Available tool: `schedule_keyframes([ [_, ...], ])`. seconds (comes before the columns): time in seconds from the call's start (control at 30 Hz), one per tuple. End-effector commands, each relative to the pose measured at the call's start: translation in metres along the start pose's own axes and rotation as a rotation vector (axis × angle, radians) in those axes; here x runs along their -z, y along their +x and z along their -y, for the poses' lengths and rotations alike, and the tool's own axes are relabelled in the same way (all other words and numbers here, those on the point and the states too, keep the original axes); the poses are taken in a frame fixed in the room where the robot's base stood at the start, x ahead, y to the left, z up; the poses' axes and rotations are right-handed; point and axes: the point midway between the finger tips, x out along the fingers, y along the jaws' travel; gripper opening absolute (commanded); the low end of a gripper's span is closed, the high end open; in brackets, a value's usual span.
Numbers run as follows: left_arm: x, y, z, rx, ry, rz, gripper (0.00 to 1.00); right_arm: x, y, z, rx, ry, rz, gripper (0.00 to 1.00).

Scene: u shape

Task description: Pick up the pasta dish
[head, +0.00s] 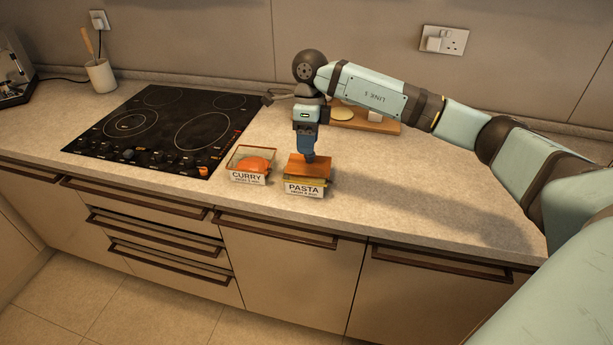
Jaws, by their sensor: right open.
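The pasta dish (304,189) is a small container with a white label reading PASTA and an orange-brown top. It stands on the counter near its front edge. My right gripper (309,157) points down over the dish, with its fingertips at or just above the back part of its top. It is open, though its fingers look narrow from here; I cannot tell whether they touch the dish. The gripper hides a little of the dish's back edge. My left gripper is not in view.
A curry dish (249,178) with orange food stands just left of the pasta dish. A black hob (160,128) lies further left. A wooden board (384,124) with items is behind my right arm. The counter (420,192) right of the pasta dish is clear.

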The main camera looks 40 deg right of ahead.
Motion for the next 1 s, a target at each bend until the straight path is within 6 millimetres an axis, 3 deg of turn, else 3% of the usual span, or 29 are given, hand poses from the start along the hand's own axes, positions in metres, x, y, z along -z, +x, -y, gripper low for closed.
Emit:
schedule_keyframes([
  [0.1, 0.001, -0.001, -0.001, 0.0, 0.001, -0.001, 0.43, 0.0, 0.018, 0.0, -0.001, 0.0, -0.001, 0.48],
  [0.37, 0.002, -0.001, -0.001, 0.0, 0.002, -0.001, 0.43, 0.0, 0.034, 0.0, -0.002, 0.0, 0.001, 0.48],
  [0.7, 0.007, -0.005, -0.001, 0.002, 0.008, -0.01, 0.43, 0.003, 0.078, 0.0, -0.003, 0.0, 0.001, 0.48],
  [0.93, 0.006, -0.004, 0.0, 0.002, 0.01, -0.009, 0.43, 0.003, 0.081, 0.001, -0.001, 0.0, 0.003, 0.48],
  [1.0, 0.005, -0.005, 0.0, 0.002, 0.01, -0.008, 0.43, 0.003, 0.081, 0.001, -0.001, 0.0, 0.003, 0.32],
])
